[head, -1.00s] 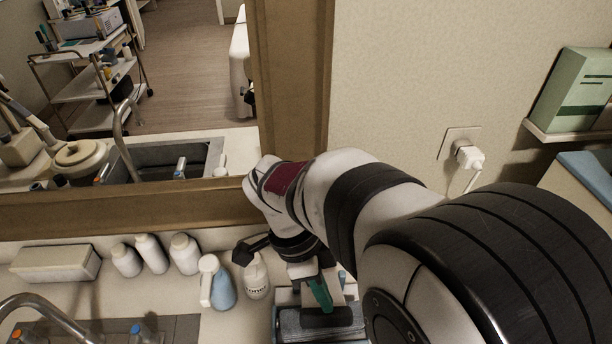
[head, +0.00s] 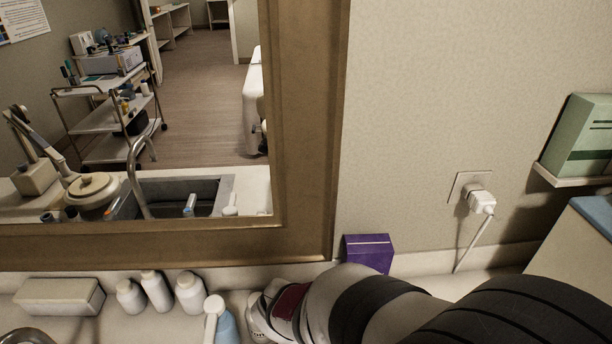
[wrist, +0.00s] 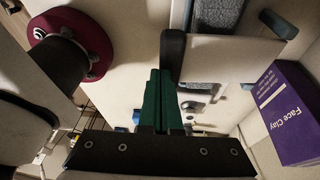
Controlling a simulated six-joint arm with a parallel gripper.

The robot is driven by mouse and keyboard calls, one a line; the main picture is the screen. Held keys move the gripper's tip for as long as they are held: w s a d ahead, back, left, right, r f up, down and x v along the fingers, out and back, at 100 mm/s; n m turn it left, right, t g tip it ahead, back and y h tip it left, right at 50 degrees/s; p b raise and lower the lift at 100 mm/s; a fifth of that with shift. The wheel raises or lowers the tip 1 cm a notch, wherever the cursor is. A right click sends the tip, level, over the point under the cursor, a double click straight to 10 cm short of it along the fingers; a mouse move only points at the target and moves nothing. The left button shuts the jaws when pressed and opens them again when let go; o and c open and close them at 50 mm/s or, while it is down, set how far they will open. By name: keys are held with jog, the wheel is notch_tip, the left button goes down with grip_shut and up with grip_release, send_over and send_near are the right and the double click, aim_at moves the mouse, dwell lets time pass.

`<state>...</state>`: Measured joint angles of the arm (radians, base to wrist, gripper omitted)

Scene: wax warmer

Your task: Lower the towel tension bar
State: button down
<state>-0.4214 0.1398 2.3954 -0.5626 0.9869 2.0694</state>
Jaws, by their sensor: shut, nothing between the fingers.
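In the wrist view my gripper (wrist: 160,74) has its green fingers together and empty. Just right of the fingertips is a dark rounded bar end (wrist: 173,55), joined to a pale flat piece (wrist: 228,50); this looks like the towel tension bar. I cannot tell whether the fingers touch it. Grey towel cloth (wrist: 216,14) shows beyond the pale piece, partly cut off by the frame. A small black knob (wrist: 278,24) is at its right. In the head view, the gripper and towel holder are out of sight; only my arm shows low in the frame.
A purple Face Clay box (wrist: 291,112) stands right of my gripper; it also shows against the wall in the head view (head: 368,253). White bottles (head: 157,291), a blue bottle (head: 227,326) and a pale box (head: 59,296) line the counter. A plug (head: 481,202) with cord is on the wall.

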jog(key=shift+s+f, duration=0.35)
jog(key=shift+f, duration=0.55)
